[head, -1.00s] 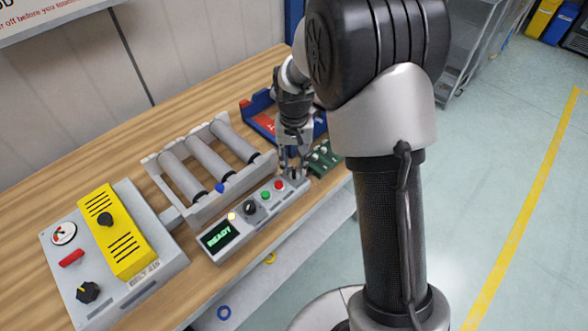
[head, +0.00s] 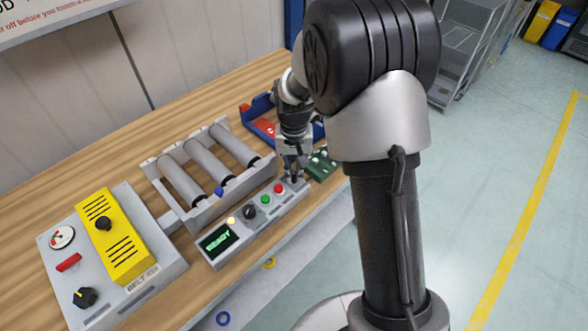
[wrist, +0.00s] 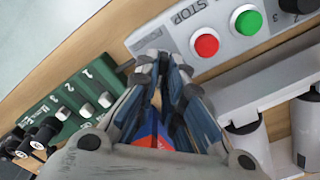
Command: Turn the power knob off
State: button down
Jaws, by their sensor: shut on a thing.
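The grey control panel (head: 225,255) has a lit READY display, a black selector knob (head: 250,212), a green button (head: 265,199) and a red STOP button (head: 279,188). My gripper (head: 293,178) is at the panel's far right end, beyond the red button. The wrist view shows the fingers (wrist: 160,62) pointing down at that end, close together. They are shut on a small part that they hide almost wholly, apparently the power knob. The STOP button (wrist: 206,45) is just right of the fingers.
A green board with switches (head: 322,165) lies close to the gripper; it also shows in the wrist view (wrist: 75,108). A roller conveyor (head: 205,165) stands behind the panel. A grey box with a yellow cover (head: 112,235) and black knobs is at left. A blue bin (head: 262,112) stands behind.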

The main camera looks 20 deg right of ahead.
jog(key=shift+n, duration=0.3)
jog(key=n+p, duration=0.2)
jog(key=n, duration=0.2)
jog(key=shift+a+r+p, duration=0.1)
jog(key=shift+p, duration=0.2)
jog(key=n+p, duration=0.1)
jog(key=n, duration=0.4)
jog(key=shift+a+n+p, duration=0.15)
jog(key=shift+n+p, duration=0.2)
jog(key=shift+n, duration=0.05)
jog(key=n+p, duration=0.1)
jog(key=n, duration=0.2)
jog(key=shift+n, duration=0.3)
jog(key=shift+s+a+n+p, duration=0.15)
jog(key=shift+n+p, duration=0.15)
jog(key=shift+n, duration=1.6)
jog(key=c, duration=1.7)
grip_release()
